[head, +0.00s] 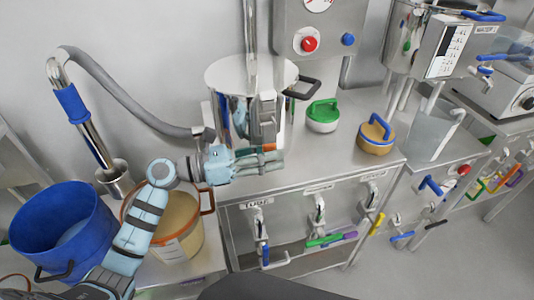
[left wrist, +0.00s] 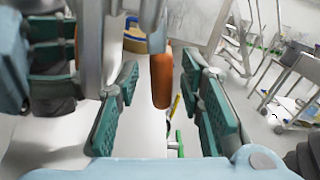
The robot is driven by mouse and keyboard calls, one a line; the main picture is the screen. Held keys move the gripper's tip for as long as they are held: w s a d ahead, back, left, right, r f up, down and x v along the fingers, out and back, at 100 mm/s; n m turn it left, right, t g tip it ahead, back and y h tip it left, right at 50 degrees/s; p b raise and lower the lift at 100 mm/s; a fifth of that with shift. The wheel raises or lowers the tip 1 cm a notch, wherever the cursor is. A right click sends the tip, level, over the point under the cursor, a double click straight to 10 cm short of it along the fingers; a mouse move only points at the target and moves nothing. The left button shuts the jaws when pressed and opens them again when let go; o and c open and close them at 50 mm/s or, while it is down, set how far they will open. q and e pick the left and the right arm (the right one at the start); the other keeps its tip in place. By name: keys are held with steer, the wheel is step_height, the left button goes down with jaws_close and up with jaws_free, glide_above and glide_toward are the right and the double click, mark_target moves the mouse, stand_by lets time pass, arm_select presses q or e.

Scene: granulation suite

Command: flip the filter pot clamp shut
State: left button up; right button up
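The filter pot (head: 212,80) is a shiny steel vessel on the steel bench, with a dark side handle at its right. A metal clamp (head: 264,118) is on its front side. An orange-brown clamp handle (left wrist: 161,78) hangs between my left finger pads in the left wrist view; a bit of orange shows at the fingertips in the head view. My left gripper (head: 268,158) is in front of the pot, fingers pointing right. Its teal pads stand apart with gaps beside the handle, so it is open. Parts of the clamp are hidden behind the fingers. My right gripper is not in view.
A green-handled lid (head: 322,116) and a blue-handled tan lid (head: 376,136) sit right of the pot. A blue bucket (head: 62,226) and a tan-filled container (head: 178,222) stand at left. A hose (head: 125,97) runs behind. Valves line the bench front.

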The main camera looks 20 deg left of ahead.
arm_select(q)
steer(key=v, duration=1.2)
